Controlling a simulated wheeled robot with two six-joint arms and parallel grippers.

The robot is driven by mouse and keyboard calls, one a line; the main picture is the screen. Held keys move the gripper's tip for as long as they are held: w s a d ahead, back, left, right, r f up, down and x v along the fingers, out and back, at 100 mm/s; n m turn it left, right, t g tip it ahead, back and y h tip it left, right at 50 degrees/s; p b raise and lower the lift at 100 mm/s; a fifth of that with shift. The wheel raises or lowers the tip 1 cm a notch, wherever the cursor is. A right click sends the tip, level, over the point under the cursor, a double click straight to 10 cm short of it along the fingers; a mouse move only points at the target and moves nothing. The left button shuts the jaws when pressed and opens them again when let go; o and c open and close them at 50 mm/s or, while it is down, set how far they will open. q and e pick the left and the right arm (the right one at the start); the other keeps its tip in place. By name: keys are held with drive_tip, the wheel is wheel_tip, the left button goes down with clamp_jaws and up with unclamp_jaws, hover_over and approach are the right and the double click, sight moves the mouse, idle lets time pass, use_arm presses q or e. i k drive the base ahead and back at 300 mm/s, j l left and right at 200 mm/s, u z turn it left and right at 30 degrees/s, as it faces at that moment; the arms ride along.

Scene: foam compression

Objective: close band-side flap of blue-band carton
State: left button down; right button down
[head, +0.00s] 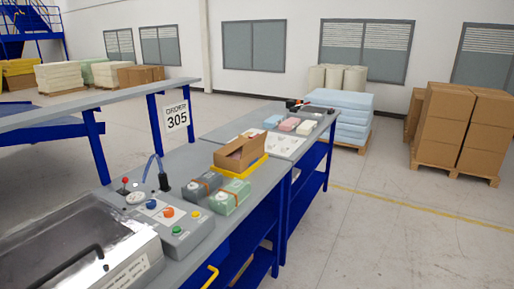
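A brown cardboard carton (238,153) stands on a yellow tray (262,165) on the grey bench. Its top looks open, with flap edges raised and something pinkish just visible inside. I cannot make out a blue band on it at this size, so I cannot tell which side is the band side. Neither of my grippers shows in this view, and nothing is touching the carton.
Grey (200,186) and green (230,197) strapped packs lie in front of the carton. A button panel (172,227) and metal machine (80,262) fill the near bench. Pink and white foam pieces (289,124) lie beyond. An order 305 sign (176,117) stands left.

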sight(248, 148)
drive_tip(key=i+l+u, duration=0.1)
drive_tip(key=u, duration=0.3)
drive_tip(key=i+l+u, duration=0.1)
drive_tip(key=u, duration=0.35)
drive_tip(key=l+u, duration=0.25)
drive_tip(key=u, duration=0.15)
drive_tip(key=i+l, duration=0.05)
